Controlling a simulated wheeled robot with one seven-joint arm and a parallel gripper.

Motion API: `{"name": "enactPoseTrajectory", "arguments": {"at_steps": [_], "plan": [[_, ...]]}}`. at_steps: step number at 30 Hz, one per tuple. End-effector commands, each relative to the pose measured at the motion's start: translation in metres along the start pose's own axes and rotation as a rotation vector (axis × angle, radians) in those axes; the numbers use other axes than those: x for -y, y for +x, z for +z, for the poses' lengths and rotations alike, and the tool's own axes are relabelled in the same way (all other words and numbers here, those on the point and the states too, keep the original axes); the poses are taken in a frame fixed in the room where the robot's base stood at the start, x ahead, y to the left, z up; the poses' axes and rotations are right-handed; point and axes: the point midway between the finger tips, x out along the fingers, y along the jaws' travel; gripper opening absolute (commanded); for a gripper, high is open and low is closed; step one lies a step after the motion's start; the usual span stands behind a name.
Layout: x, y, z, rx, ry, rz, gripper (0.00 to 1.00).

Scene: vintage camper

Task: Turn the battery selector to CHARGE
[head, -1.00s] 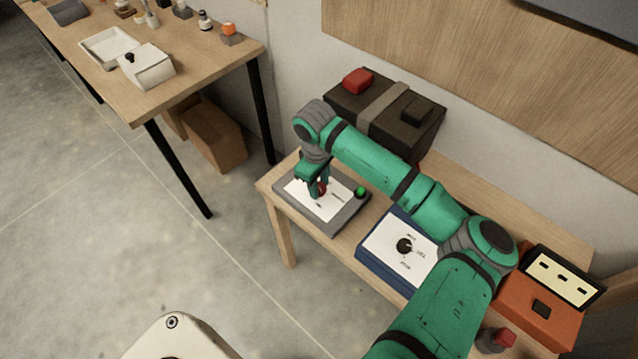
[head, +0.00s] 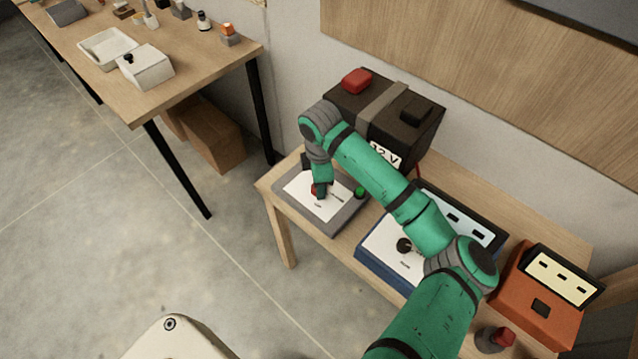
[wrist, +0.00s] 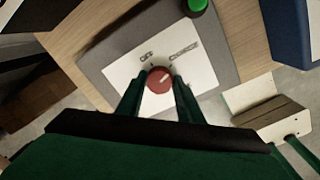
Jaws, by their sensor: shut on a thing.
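The battery selector is a grey box (head: 290,205) with a white face (wrist: 205,75) on the wooden bench. Its round red knob (wrist: 157,84) has a pale pointer mark directed up and right in the wrist view, roughly toward the CHARGE label (wrist: 184,49). The OFF label (wrist: 146,57) is up and left of the knob. My gripper (wrist: 159,79) is shut on the knob, one finger on each side. In the head view my gripper (head: 319,187) hides part of the knob and face.
A green button or lamp (head: 360,192) sits at the box's right corner. A dark 12 V battery (head: 415,125) stands behind. A blue panel (head: 375,270) and an orange unit (head: 540,315) stand to the right. Another table (head: 190,75) is at the left.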

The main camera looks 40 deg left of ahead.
Motion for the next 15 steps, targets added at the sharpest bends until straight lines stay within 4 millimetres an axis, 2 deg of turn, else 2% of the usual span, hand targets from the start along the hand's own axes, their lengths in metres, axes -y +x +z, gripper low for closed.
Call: {"name": "enactPoseTrajectory", "arguments": {"at_steps": [15], "plan": [[-0.0001, -0.0007, -0.0019, -0.009, -0.047, 0.003, 0.11]]}}
